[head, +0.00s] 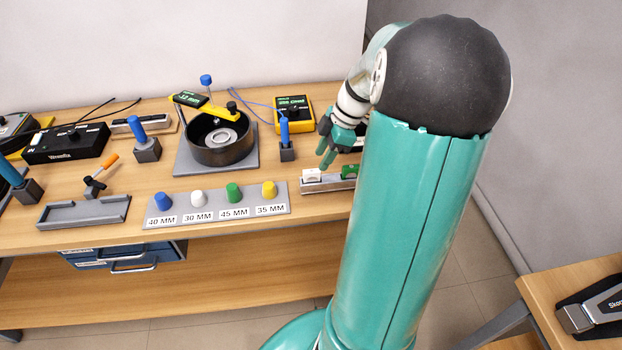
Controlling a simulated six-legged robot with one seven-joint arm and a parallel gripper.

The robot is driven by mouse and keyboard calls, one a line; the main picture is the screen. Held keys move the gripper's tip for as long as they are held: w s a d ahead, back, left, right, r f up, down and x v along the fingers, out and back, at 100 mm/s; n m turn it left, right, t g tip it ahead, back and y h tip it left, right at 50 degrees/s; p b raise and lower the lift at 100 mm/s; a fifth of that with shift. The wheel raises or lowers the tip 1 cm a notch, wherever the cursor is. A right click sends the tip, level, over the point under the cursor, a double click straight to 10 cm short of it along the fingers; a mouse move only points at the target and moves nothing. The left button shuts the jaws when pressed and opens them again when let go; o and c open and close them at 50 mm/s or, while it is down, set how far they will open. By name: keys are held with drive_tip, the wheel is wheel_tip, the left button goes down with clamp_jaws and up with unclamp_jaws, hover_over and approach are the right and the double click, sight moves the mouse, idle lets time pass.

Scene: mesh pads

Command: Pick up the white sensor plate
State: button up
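The white sensor plate (311,174) looks like a small white block standing in the left part of a grey rail holder (320,187) near the table's front edge. A green piece (349,171) stands to its right in the same holder. My gripper (323,158) has teal fingers pointing down and left, just above and behind the white plate in the picture. The fingertips look apart, with nothing seen between them. I cannot tell the exact height over the plate. My arm hides the right end of the holder.
A grey strip (279,206) with blue, white, green and yellow knobs lies left of the holder. A blue-handled tool (285,138) stands close left of my gripper. A black round pot (220,146) and a yellow meter (294,111) are behind. Bare wood lies in front of the holder.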

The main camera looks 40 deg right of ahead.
sight(314, 170)
drive_tip(key=shift+x, duration=3.15)
drive_tip(key=shift+w+r, duration=0.1)
clamp_jaws()
